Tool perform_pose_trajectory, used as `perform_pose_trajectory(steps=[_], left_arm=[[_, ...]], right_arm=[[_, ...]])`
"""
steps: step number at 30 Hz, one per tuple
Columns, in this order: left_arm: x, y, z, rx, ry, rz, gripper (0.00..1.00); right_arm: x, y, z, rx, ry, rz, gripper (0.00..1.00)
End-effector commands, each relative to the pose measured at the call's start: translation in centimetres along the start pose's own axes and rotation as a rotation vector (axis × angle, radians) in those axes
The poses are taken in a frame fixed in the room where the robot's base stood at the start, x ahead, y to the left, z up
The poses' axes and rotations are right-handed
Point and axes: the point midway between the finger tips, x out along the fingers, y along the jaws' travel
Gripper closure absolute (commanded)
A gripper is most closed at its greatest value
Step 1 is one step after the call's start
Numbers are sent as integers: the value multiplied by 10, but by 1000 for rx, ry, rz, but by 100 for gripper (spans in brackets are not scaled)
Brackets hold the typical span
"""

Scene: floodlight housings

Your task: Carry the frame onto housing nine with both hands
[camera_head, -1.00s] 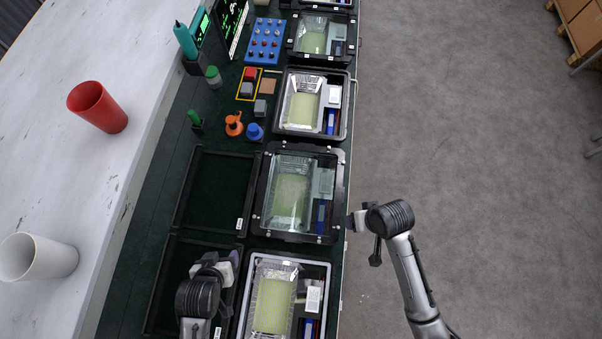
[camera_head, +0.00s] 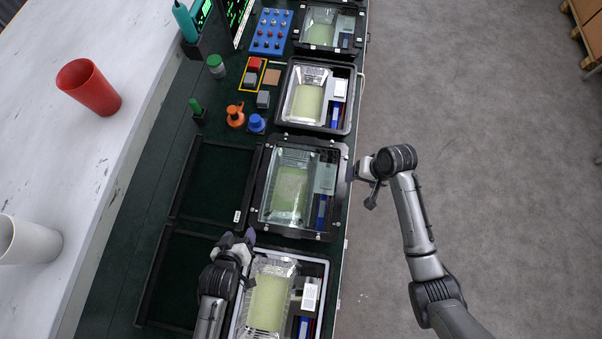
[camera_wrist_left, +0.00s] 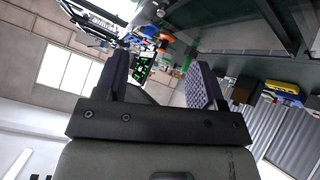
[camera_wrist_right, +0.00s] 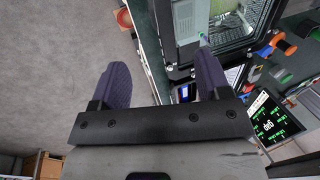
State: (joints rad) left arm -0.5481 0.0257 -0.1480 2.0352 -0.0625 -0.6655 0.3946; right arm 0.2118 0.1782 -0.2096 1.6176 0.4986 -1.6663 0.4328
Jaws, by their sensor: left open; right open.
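A black frame with a glass pane (camera_head: 249,216) sits on a housing in the middle of the bench; which housing is number nine I cannot tell. My left gripper (camera_head: 240,237) is open near this frame's lower-left corner, above the edge of the lower open housing (camera_head: 325,285). My right gripper (camera_head: 353,171) is open beside the frame's right side; contact is unclear. The right wrist view shows its spread fingers (camera_wrist_right: 160,80) with nothing between them and a framed housing (camera_wrist_right: 240,40) beyond. The left wrist view also shows empty spread fingers (camera_wrist_left: 160,85).
Two empty black rectangular holders (camera_head: 176,190) lie left of the housings. More housings (camera_head: 287,110) line the bench toward the top. A button panel (camera_head: 270,31), orange (camera_head: 235,116) and blue items (camera_head: 256,123), and a red cup (camera_head: 88,88) stand left.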

Motion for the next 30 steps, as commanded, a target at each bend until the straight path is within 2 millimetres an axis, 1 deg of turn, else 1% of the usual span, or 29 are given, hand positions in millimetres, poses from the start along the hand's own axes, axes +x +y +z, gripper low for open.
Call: perform_pose_trajectory(steps=[5,15,21,24,30], left_arm=[[19,0,0,0,0,0,37],[80,0,-1,0,1,0,37],[109,0,-1,1,0,0,37],[119,0,0,1,0,0,37],[132,0,0,0,0,0,37]], right_arm=[[20,0,1,2,-4,-1,30],[80,0,1,0,-3,1,30],[109,0,1,0,-2,0,30],[120,0,0,0,-2,0,30],[132,0,0,0,-1,0,30]])
